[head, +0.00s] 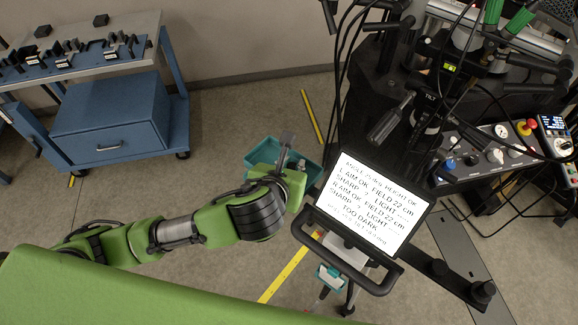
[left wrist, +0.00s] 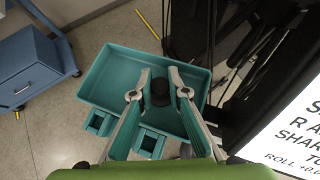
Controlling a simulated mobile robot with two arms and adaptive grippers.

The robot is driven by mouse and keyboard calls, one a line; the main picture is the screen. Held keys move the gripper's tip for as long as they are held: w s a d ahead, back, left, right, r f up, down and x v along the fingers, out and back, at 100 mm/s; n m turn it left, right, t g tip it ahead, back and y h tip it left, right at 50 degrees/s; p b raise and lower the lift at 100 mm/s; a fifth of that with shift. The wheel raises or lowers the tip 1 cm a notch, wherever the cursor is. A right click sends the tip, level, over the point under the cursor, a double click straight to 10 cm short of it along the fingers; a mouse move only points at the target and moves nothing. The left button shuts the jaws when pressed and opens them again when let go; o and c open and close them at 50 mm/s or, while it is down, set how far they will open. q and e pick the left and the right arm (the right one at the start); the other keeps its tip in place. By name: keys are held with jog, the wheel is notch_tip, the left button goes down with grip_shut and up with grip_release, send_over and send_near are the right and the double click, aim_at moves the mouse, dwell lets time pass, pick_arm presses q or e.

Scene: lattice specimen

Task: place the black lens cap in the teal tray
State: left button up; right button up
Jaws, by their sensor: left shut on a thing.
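The black lens cap (left wrist: 160,92) is between the two fingertips of my left gripper (left wrist: 159,97) in the left wrist view. The fingers are shut on it. The teal tray (left wrist: 105,72) is open-topped and lies behind and below the cap in that view, so the cap appears over its inside. I cannot tell the height between them. In the head view the left gripper (head: 287,142) is over the teal tray (head: 262,152), hiding part of it; the cap cannot be made out there. My right gripper does not show.
A screen with a handle (head: 366,205) stands close to the right of the tray. A black stand with cables and a control panel (head: 490,150) fill the right. A blue cabinet (head: 112,115) sits under a bench at left. Yellow strips (head: 311,116) mark the floor.

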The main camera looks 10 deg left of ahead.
pick_arm(q)
jog(key=shift+f, duration=0.2)
jog(key=shift+s+d+r, duration=0.1)
jog(key=shift+s, duration=0.05)
jog(key=shift+s+r, duration=0.15)
jog(key=shift+s, duration=0.05)
jog(key=shift+f, duration=0.2)
jog(key=o, duration=0.7)
jog(key=shift+w, duration=0.1)
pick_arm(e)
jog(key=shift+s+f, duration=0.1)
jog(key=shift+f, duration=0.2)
